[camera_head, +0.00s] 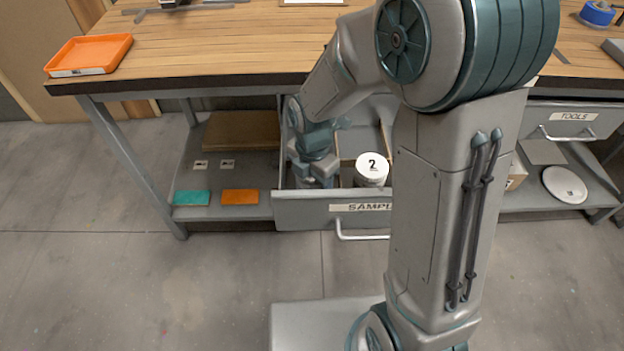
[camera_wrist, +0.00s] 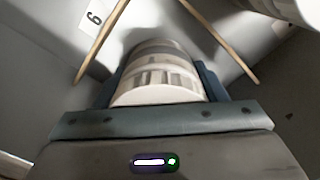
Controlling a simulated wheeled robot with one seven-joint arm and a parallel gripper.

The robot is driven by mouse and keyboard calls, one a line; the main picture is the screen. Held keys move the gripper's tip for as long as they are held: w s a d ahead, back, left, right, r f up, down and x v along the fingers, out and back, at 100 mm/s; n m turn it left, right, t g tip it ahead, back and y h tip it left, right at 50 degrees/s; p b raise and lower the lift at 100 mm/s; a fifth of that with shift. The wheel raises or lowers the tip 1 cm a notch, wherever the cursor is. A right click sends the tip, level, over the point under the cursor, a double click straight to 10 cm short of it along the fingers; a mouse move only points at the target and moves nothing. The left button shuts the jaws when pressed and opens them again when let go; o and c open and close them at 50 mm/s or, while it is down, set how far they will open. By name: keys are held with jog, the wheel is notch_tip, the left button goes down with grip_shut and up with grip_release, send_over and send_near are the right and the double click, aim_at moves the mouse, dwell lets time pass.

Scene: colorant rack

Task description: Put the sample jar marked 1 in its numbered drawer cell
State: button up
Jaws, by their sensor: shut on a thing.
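The open grey drawer (camera_head: 300,212), its label reading "SAMPL" before my arm covers the rest, stands out under the workbench. My gripper (camera_head: 317,172) reaches down into its left part. In the wrist view my gripper (camera_wrist: 160,78) is shut on a pale jar (camera_wrist: 158,92), with one finger on each side. No number shows on that jar, and the head view hides it behind my gripper. It is inside or just above a cell between thin wooden dividers (camera_wrist: 103,40); I cannot tell whether it touches the floor. A white jar marked 2 (camera_head: 372,168) stands right of my gripper.
A cell tag (camera_wrist: 94,18) reads 6 or 9, tilted. A pale rounded object (camera_wrist: 300,8) intrudes at the wrist view's top right. The workbench top (camera_head: 220,45) overhangs behind the drawer. An orange tray (camera_head: 88,54) sits on it. My arm hides the drawer's right part.

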jog(key=o, duration=1.1)
jog(key=shift+f, duration=0.1)
notch_tip(320, 180, up, 12)
jog(key=p, duration=0.3)
jog(key=shift+r, duration=0.2)
jog(key=s+d+r+m+t, duration=0.1)
jog(key=s+d+m, duration=0.5)
jog(key=m, duration=0.7)
jog(key=s+d+r+m, duration=0.2)
jog(key=s+d+m, duration=0.4)
jog(key=m, duration=0.7)
jog(key=shift+r+m+t, duration=0.35)
jog(key=shift+m+t, duration=0.05)
jog(key=shift+d, duration=0.1)
